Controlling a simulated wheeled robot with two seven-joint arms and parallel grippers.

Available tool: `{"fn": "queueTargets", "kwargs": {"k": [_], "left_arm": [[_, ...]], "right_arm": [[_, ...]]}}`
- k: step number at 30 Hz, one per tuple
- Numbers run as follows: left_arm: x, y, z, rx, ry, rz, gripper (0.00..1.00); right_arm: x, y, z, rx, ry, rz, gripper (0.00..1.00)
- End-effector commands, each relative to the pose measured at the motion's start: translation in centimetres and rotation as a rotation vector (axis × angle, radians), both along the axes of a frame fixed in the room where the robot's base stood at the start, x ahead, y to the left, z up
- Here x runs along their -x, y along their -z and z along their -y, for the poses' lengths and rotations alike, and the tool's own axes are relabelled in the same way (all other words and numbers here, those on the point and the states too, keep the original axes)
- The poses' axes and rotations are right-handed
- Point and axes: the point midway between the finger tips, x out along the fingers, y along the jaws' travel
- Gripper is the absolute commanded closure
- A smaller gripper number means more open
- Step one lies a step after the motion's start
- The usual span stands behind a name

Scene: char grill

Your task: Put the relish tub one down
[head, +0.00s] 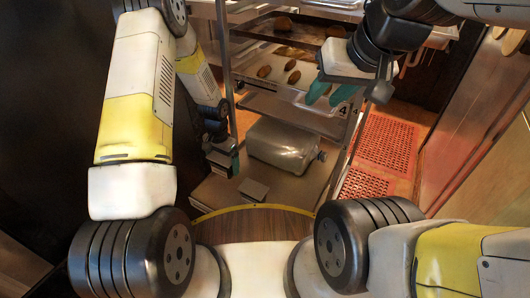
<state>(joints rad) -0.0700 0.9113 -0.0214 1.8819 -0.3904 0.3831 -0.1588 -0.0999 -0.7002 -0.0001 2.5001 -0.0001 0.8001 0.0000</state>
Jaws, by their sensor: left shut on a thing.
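A large pale, translucent tub (284,146), which I take to be the relish tub, lies low in the rack at the middle of the head view. No label on it can be read. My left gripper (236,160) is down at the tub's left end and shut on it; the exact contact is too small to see. My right gripper (331,94) is open and empty, higher up and to the right, in front of the tray shelf. Its two teal fingertips are apart.
A tray (262,71) with several brown food pieces is on the shelf above the tub. Metal rack posts (349,140) stand beside it. A red perforated mat (385,143) covers the floor at right. A dark wall (45,110) stands close at left.

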Motion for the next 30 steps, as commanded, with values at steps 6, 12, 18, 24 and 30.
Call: {"fn": "queueTargets", "kwargs": {"k": [6, 12, 18, 24, 30], "left_arm": [[0.1, 4.2, 0.1, 0.000, 0.008, -0.004, 0.65], [0.0, 6.2, 0.0, -0.001, 0.006, -0.001, 0.65], [0.1, 8.5, 0.0, 0.000, 0.006, -0.002, 0.65], [-0.1, 9.8, 0.0, 0.001, 0.005, 0.001, 0.65], [0.0, 9.9, 0.0, 0.000, 0.005, 0.000, 0.65]], "right_arm": [[0.0, 0.0, 0.0, 0.000, 0.000, 0.000, 0.64], [0.0, 0.0, 0.0, 0.000, 0.000, 0.000, 0.64], [0.0, 0.0, 0.0, 0.000, 0.000, 0.000, 0.64], [0.0, 0.0, 0.0, 0.000, 0.000, 0.000, 0.64], [0.0, 0.0, 0.0, 0.000, 0.000, 0.000, 0.64]]}}
